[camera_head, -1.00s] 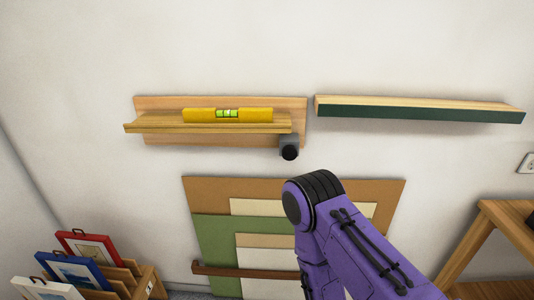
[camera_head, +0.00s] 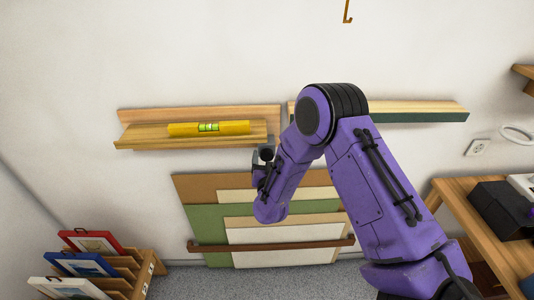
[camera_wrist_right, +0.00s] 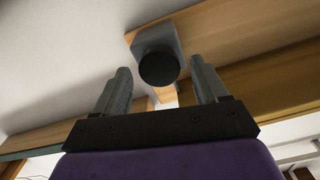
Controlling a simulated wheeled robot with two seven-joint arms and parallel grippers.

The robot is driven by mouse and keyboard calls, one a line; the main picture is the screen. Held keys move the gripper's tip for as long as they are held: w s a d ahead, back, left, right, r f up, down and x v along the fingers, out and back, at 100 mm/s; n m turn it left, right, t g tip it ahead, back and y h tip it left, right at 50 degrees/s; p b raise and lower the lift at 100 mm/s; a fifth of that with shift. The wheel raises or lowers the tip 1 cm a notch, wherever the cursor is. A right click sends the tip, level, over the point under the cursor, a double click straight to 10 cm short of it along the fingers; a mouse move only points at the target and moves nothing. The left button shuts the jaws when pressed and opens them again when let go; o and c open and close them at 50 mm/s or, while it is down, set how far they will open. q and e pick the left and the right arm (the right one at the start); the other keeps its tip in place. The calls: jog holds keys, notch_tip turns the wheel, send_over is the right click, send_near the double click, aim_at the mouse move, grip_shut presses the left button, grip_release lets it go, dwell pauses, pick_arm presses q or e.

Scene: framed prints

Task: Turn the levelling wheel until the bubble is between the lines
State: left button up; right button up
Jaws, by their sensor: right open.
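The yellow spirit level (camera_head: 180,130) lies on the wooden ledge (camera_head: 140,138) on the wall, its green vial (camera_head: 208,127) in the middle. The vial is too small to tell where the bubble stands against the lines. The levelling wheel, a black knob on a grey block, is below the ledge's right end, partly hidden by my right gripper (camera_head: 263,165). In the right wrist view the black knob (camera_wrist_right: 159,69) shows ahead, between the two open fingers of my right gripper (camera_wrist_right: 160,66), with gaps on both sides. My left gripper is out of view.
A second shelf with a dark green front (camera_head: 425,117) is on the wall at right, partly behind my right arm. Mount boards (camera_head: 195,220) lean below. Framed prints (camera_head: 85,263) stand in a rack at lower left. A wooden table (camera_head: 455,205) is at right.

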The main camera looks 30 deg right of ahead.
jog(key=shift+w+d, duration=0.25)
jog(key=shift+w, duration=0.2)
jog(key=c, duration=1)
jog(key=shift+c, duration=0.2)
jog(key=shift+n, duration=0.4)
jog(key=shift+n+b, duration=0.35)
jog(key=shift+n, duration=2.05)
jog(key=o, duration=1)
jog(key=shift+a, duration=0.1)
jog(key=shift+o, duration=0.2)
